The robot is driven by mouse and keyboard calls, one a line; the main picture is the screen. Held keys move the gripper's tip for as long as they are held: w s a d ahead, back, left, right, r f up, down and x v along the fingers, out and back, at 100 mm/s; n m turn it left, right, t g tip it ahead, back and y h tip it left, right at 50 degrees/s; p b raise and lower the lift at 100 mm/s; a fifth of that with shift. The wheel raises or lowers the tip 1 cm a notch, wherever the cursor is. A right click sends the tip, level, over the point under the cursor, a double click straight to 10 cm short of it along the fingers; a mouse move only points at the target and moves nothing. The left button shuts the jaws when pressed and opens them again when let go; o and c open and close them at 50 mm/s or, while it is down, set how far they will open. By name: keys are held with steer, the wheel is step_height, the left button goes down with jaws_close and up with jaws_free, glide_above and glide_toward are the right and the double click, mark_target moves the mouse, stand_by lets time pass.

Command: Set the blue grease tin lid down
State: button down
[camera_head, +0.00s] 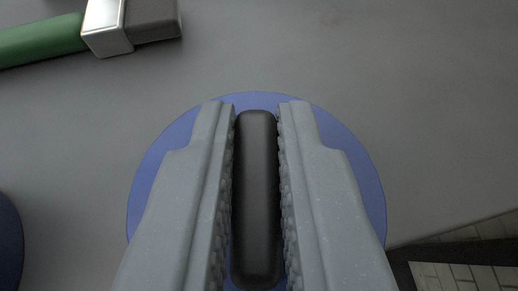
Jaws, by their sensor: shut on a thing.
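The blue grease tin lid (157,183) is a round blue disc in the lower middle of the head camera view. It carries a long black handle (256,200) across its top. My gripper (256,112) is shut on that handle, with one grey finger on each side. The fingers cover much of the lid, and its lower part is cut off by the picture edge. I cannot tell whether the lid touches the grey surface under it.
A tool with a green handle (40,41) and a metal head (108,27) lies at the top left. A dark blue object (8,245) shows at the left edge. A tiled area with a dark edge (455,265) is at the lower right. The grey surface (330,65) above the lid is clear.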

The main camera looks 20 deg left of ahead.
steer(key=shift+f, duration=0.2)
steer(key=shift+f, duration=0.55)
steer(key=shift+f, duration=0.15)
stand_by(0.4)
steer(key=c, duration=1.4)
jaws_free()
steer(key=p+v, duration=0.2)
steer(key=v, duration=1.1)
steer(key=shift+s+d+p, duration=0.15)
steer(key=shift+s+p, duration=0.15)
steer(key=shift+p, duration=0.1)
jaws_close()
